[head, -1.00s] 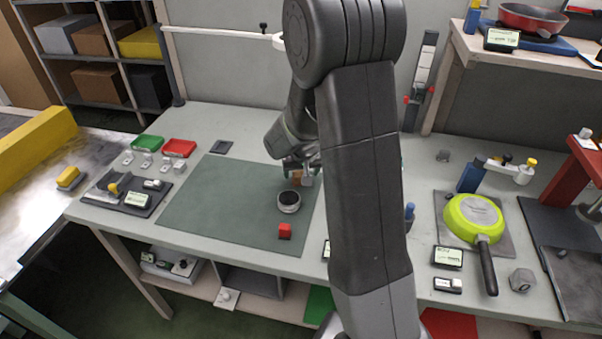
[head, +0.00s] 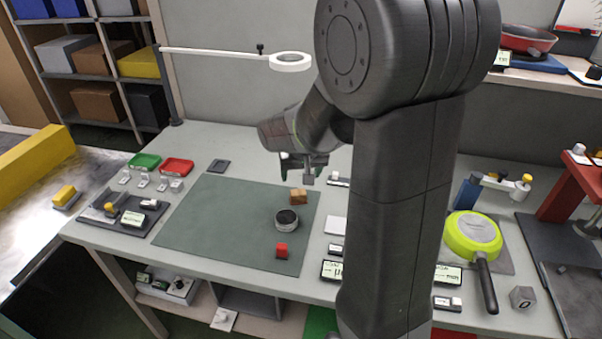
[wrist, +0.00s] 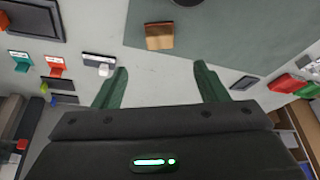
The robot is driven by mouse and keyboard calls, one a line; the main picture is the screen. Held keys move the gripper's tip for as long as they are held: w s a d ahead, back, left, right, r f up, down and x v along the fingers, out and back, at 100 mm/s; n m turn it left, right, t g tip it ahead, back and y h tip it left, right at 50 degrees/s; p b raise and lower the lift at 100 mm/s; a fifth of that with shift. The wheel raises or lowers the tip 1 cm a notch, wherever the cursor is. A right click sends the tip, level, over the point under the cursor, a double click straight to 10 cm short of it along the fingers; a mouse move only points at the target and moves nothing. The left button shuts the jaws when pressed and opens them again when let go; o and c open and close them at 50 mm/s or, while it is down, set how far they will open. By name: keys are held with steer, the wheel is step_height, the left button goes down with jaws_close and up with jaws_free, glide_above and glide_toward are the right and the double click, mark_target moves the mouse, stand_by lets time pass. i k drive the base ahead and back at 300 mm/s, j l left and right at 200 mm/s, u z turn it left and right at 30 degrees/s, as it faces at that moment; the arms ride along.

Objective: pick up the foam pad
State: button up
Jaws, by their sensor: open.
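A small flat dark grey pad (head: 219,166), which looks like the foam pad, lies on the table just beyond the back left corner of the green mat. The wrist view shows it right of the fingers (wrist: 244,82), apart from them. My gripper (head: 303,167) is over the table behind the mat's back right part, well to the right of the pad. In the wrist view my gripper (wrist: 160,85) has its two dark green fingers spread wide with nothing between them.
A wooden block (head: 298,196), a round dark-topped tin (head: 287,219) and a red block (head: 282,250) stand on the green mat (head: 215,225). Green (head: 145,161) and red (head: 177,166) trays are left of the pad. A ring lamp (head: 290,62) hangs above. The mat's left half is clear.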

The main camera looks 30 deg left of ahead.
mark_target(282, 252)
steer(key=u, duration=1.7)
